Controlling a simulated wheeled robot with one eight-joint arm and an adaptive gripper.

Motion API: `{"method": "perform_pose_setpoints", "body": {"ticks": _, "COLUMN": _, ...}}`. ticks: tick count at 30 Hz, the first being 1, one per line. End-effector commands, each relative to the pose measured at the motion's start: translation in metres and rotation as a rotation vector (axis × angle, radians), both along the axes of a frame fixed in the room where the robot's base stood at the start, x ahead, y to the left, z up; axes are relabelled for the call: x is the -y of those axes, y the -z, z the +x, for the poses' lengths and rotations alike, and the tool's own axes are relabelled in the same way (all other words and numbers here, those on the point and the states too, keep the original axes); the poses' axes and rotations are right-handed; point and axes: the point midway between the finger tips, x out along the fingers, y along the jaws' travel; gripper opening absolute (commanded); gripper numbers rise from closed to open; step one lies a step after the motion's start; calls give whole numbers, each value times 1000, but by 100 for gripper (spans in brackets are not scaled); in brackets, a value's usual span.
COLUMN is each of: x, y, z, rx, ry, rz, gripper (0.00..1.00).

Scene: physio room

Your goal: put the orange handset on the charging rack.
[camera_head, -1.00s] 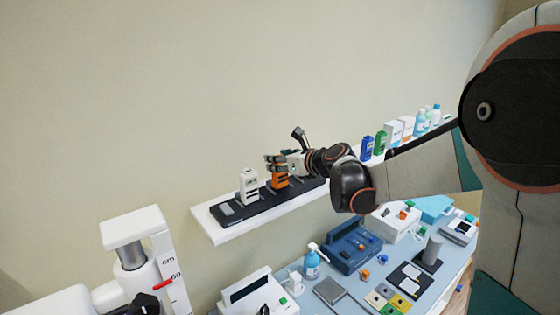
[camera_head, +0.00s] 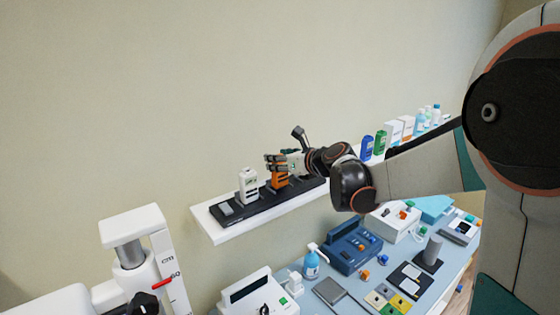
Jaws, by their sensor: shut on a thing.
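The orange handset (camera_head: 280,179) is upright at the black charging rack (camera_head: 254,211), right of a white handset (camera_head: 248,186) that stands in the rack. My gripper (camera_head: 277,162) is shut on the upper part of the orange handset, reaching in from the right. The handset's lower end is at the rack's top; I cannot tell whether it is fully seated. The fingers hide part of the handset's top.
The rack sits on a white wall shelf (camera_head: 222,233). Bottles and boxes, such as a blue bottle (camera_head: 366,147), stand farther right along the wall. Below is a table with a blue device (camera_head: 352,246) and a pump bottle (camera_head: 311,262). A height scale (camera_head: 133,240) stands at lower left.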

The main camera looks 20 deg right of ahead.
Motion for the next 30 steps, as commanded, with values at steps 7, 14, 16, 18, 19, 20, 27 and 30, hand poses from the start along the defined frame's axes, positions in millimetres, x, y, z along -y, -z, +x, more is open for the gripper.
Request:
{"method": "perform_pose_setpoints", "body": {"ticks": 7, "x": 0, "y": 0, "z": 0, "rx": 0, "ry": 0, "rz": 0, "gripper": 14}}
{"method": "perform_pose_setpoints", "body": {"ticks": 14, "x": 0, "y": 0, "z": 0, "rx": 0, "ry": 0, "rz": 0, "gripper": 14}}
{"method": "perform_pose_setpoints", "body": {"ticks": 16, "x": 0, "y": 0, "z": 0, "rx": 0, "ry": 0, "rz": 0, "gripper": 14}}
{"method": "perform_pose_setpoints", "body": {"ticks": 18, "x": 0, "y": 0, "z": 0, "rx": 0, "ry": 0, "rz": 0, "gripper": 14}}
{"method": "perform_pose_setpoints", "body": {"ticks": 19, "x": 0, "y": 1, "z": 0, "rx": 0, "ry": 0, "rz": 0, "gripper": 14}}
{"method": "perform_pose_setpoints", "body": {"ticks": 20, "x": 0, "y": 1, "z": 0, "rx": 0, "ry": 0, "rz": 0, "gripper": 14}}
{"method": "perform_pose_setpoints", "body": {"ticks": 27, "x": 0, "y": 4, "z": 0, "rx": 0, "ry": 0, "rz": 0, "gripper": 14}}
{"method": "perform_pose_setpoints", "body": {"ticks": 30, "x": 0, "y": 6, "z": 0, "rx": 0, "ry": 0, "rz": 0, "gripper": 14}}
